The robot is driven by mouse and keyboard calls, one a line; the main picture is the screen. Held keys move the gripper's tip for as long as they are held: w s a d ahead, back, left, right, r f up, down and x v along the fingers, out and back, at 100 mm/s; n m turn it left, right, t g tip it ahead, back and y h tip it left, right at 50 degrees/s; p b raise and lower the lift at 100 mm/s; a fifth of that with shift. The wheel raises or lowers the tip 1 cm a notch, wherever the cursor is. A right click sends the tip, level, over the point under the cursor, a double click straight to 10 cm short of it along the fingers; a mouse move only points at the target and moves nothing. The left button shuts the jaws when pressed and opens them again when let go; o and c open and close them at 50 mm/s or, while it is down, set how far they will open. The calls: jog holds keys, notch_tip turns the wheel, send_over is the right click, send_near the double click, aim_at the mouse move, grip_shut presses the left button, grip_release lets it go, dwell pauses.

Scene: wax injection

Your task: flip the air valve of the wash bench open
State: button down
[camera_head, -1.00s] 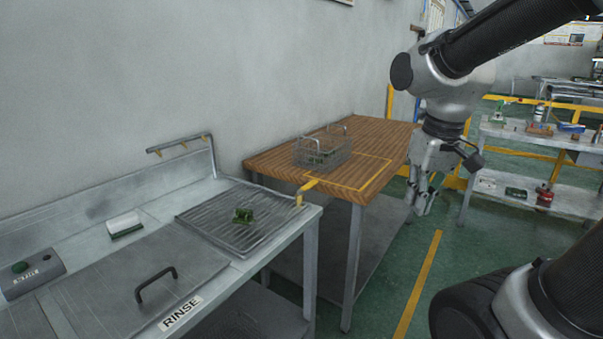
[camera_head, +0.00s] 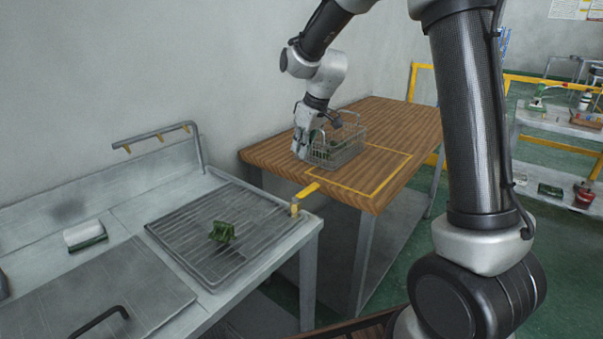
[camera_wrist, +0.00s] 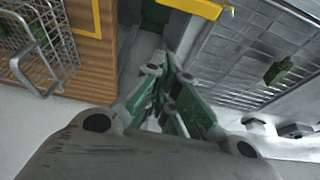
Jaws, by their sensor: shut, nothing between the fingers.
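The air valve (camera_head: 305,192) is a small yellow lever on a yellow body at the right end of the wash bench (camera_head: 190,292). Its lever sticks out sideways toward the wooden table. In the wrist view a yellow bar, likely the lever (camera_wrist: 192,8), shows at the top edge, beyond the fingers. My gripper (camera_head: 301,153) points down over the back left of the wooden table, behind the valve and apart from it. Its fingers are shut and empty; they also show in the wrist view (camera_wrist: 172,85).
A wire basket (camera_head: 338,150) stands on the wooden table (camera_head: 385,120), close beside my gripper. A bent pipe with yellow nozzles (camera_head: 155,136) rises at the bench's back. A green piece (camera_head: 222,232) lies on the drain rack (camera_head: 250,215). The wall is close behind.

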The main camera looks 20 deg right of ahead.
aim_at(308, 191)
dwell(0.4)
notch_tip(308, 191, down, 9)
jog(key=shift+s+d+f, duration=0.15)
jog(key=shift+s+d, duration=0.05)
jog(key=shift+s, duration=0.15)
dwell(0.3)
jog(key=shift+d, duration=0.15)
dwell(0.3)
